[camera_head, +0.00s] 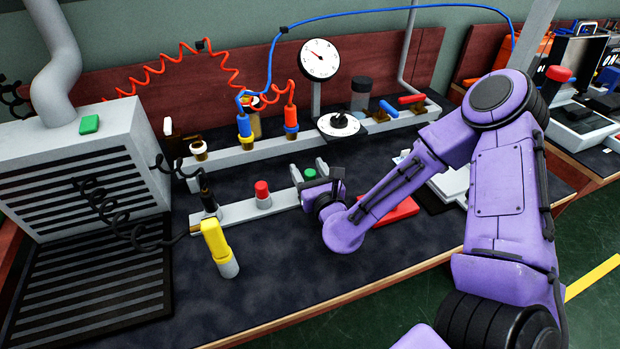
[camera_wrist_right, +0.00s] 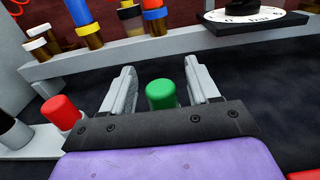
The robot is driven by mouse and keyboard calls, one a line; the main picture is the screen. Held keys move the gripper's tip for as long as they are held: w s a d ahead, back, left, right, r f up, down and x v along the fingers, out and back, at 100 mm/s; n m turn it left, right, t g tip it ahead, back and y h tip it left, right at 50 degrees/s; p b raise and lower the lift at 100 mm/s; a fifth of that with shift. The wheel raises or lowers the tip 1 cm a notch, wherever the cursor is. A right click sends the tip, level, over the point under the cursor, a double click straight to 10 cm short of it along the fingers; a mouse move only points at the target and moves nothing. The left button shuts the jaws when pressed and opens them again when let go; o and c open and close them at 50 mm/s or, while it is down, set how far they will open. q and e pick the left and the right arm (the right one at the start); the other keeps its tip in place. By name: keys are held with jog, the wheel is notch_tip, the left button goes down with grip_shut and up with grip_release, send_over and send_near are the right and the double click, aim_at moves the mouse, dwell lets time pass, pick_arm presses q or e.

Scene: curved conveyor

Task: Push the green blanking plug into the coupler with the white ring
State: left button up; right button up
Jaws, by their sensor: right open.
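The green blanking plug (camera_head: 310,174) stands upright at the right part of the front grey rail. In the right wrist view the plug (camera_wrist_right: 161,94) shows between the two fingers. My right gripper (camera_head: 309,170) is open, with one finger on each side of the plug and a gap on both sides; the open fingers (camera_wrist_right: 163,74) also show in the right wrist view. The coupler with the white ring (camera_head: 198,149) is a brass stub at the left of the back rail. It also shows at the left of the right wrist view (camera_wrist_right: 39,42). My left gripper is out of view.
A red plug (camera_head: 262,194) and a black plug (camera_head: 209,201) stand left on the front rail. Blue-and-yellow (camera_head: 244,128) and red-and-blue (camera_head: 291,122) hose fittings rise from the back rail. A round dial (camera_head: 338,125) sits farther right.

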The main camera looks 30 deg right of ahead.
jog(key=shift+w+d+f, duration=0.1)
jog(key=shift+w+d, duration=0.05)
jog(key=shift+w, duration=0.35)
jog(key=c, duration=1.1)
jog(key=shift+o, duration=0.2)
